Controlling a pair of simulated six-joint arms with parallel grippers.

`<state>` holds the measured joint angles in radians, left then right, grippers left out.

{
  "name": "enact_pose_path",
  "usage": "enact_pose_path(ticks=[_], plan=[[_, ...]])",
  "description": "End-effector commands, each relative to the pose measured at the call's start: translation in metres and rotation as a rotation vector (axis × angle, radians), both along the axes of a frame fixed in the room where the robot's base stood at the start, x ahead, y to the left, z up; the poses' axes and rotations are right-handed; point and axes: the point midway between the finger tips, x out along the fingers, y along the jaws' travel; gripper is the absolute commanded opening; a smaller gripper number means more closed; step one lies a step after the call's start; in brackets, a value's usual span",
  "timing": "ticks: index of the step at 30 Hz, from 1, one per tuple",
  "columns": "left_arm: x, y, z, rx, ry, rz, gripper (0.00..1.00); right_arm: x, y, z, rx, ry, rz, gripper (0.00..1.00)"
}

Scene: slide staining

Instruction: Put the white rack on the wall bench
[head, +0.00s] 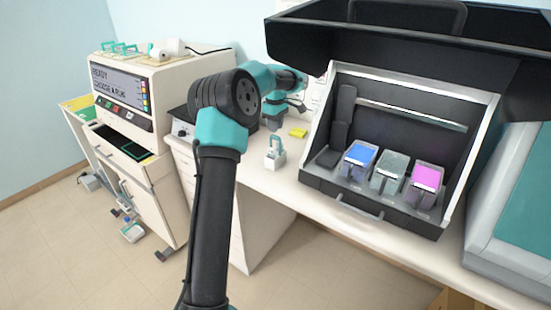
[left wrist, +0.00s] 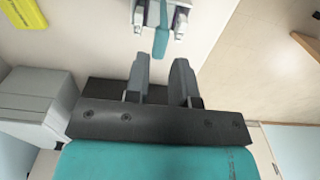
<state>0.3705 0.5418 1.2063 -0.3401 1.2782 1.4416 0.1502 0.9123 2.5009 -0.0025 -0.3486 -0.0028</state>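The white rack (head: 275,157) stands upright on the white bench, left of the black hood, with its teal handle on top. In the left wrist view the rack (left wrist: 176,18) is at the top centre, with its teal handle pointing toward my fingers. My left gripper (left wrist: 161,68) is open, with an empty gap between its two grey fingers. The rack is ahead of the fingertips and apart from them. In the head view my left arm reaches up and over the bench, behind the rack. My right gripper is not in view.
A yellow block (head: 298,133) lies on the bench behind the rack. The black hood (head: 340,185) holds blue, grey and pink-topped containers. A white machine (head: 160,85) with a screen stands at the left, with open drawers below. Bench surface between rack and hood is clear.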

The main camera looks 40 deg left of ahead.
Motion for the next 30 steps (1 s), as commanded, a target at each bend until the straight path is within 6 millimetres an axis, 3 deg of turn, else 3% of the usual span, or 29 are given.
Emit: enact_pose_path(ticks=[9, 20, 30], plan=[[0.0, 0.0, -0.024, 0.0, 0.001, 0.0, 0.23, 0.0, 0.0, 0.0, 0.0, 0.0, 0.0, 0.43], [0.0, 0.0, -0.028, 0.0, 0.002, -0.001, 0.23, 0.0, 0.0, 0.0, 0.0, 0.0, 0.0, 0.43], [0.0, 0.0, -0.069, -0.001, 0.002, -0.002, 0.23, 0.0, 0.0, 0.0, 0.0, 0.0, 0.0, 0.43]])
